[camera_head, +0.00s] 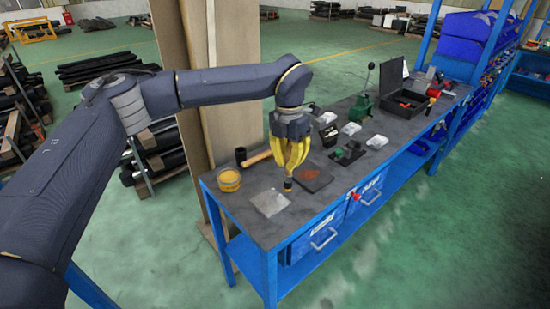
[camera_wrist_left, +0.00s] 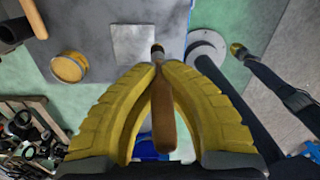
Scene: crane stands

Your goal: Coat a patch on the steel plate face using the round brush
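My left gripper (camera_head: 288,168) is shut on the round brush (camera_head: 288,184), which points down over the bench. In the left wrist view the brush's brown handle (camera_wrist_left: 162,112) sits between the yellow fingers (camera_wrist_left: 160,75). The steel plate (camera_head: 270,202), a light grey square, lies flat near the bench's front left; it also shows in the left wrist view (camera_wrist_left: 132,44). The brush tip is by the plate's right edge; I cannot tell whether it touches anything. My right gripper (camera_wrist_left: 238,50) seems to show small in the left wrist view, its finger state unclear.
An open can of yellow-orange paint (camera_head: 229,180) stands left of the plate. A dark plate with a rusty patch (camera_head: 312,178) lies right of the brush. A wooden handle (camera_head: 257,158) and black cylinder (camera_head: 241,155) are behind. A green press (camera_head: 362,105) stands farther back.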

